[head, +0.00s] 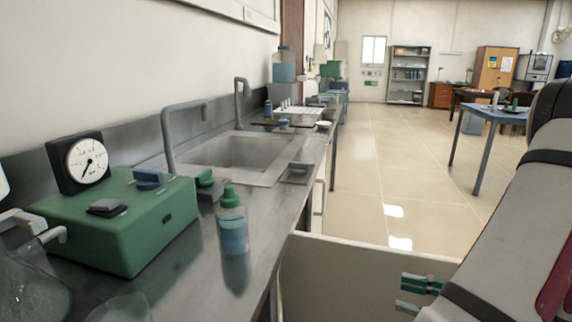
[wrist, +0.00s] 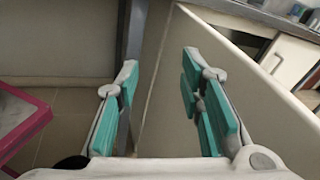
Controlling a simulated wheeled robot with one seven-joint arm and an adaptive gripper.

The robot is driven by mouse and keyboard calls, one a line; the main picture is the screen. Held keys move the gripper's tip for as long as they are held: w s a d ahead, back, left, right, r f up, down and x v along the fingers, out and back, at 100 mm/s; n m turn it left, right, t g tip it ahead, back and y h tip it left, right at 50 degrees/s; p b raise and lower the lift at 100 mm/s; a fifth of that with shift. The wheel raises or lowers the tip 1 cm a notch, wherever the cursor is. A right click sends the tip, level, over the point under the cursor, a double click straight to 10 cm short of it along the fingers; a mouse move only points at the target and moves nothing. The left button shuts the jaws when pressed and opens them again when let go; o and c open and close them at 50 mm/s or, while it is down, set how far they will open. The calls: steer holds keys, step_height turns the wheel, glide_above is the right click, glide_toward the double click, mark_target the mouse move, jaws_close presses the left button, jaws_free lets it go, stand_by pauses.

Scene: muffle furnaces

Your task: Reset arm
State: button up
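My gripper (wrist: 161,90) shows in the wrist view with its two teal-padded fingers spread apart and nothing between them. Below and beyond it are a tiled floor, a grey post and a pale panel. In the head view my arm fills the right edge, and part of my gripper (head: 418,290) shows low at the right, in front of a pale panel. It is apart from the bench.
A metal bench (head: 258,235) runs along the left wall. It holds a green box with a dial gauge (head: 87,160), a green-capped bottle (head: 232,222) and a sink (head: 238,150). The pale panel (head: 335,270) stands close by.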

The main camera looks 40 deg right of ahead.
steer(key=w+a+r+n+g+y, duration=0.4)
steer(key=w+a+n+g, duration=0.15)
steer(key=a, duration=0.25)
steer(key=w+a+r+n+g+y, duration=0.3)
steer(key=w+a+n+g, duration=0.1)
steer(key=a+n, duration=0.25)
steer(key=s+a+r+n+g+h, duration=0.2)
steer(key=s+a+n+g+h, duration=0.15)
steer(key=a+n, duration=0.35)
steer(key=s+a+r+n+g+h, duration=0.1)
steer(key=s+a+n+g+h, duration=0.1)
steer(key=a+n+g+h, duration=0.4)
step_height(320, 180, up, 26)
steer(key=s+a+n+t+h+p, duration=0.1)
steer(key=n+t+p, duration=0.4)
steer(key=p, duration=1.9)
steer(key=shift+s+r+t+h, duration=0.2)
steer(key=shift+s+t+h, duration=0.3)
steer(key=shift+t, duration=0.5)
